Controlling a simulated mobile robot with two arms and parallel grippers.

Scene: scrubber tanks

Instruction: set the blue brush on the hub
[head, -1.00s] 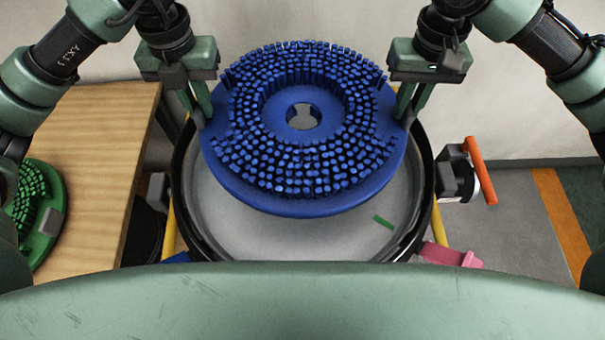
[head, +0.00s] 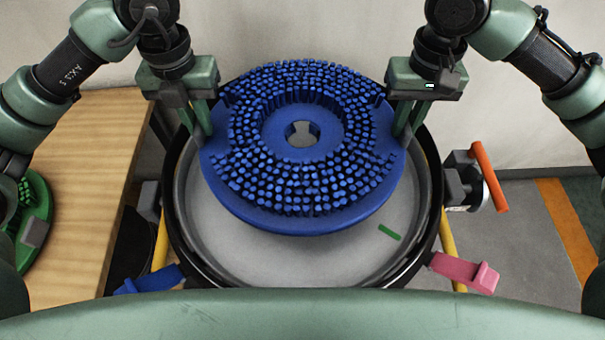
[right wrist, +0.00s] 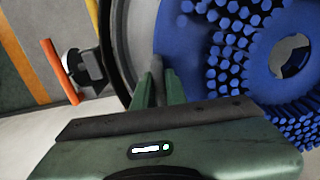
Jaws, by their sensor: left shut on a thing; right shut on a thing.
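The blue brush (head: 300,215) is a round disc with bristles facing up and a hole in its middle. My left gripper (head: 205,128) is shut on its left edge and my right gripper (head: 403,128) is shut on its right edge. The brush is held over a round grey pan with a black rim (head: 432,205). In the right wrist view the right gripper (right wrist: 160,80) is at the edge of the brush (right wrist: 265,70). The hub is not seen; the brush covers the middle of the pan.
A green brush (head: 38,215) lies on the wooden table (head: 90,170) at left. A blue tab (head: 150,279) and a pink tab (head: 465,272) stick out at the pan's front. An orange-handled part (head: 488,178) stands at right. A green mark (head: 389,232) shows on the pan floor.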

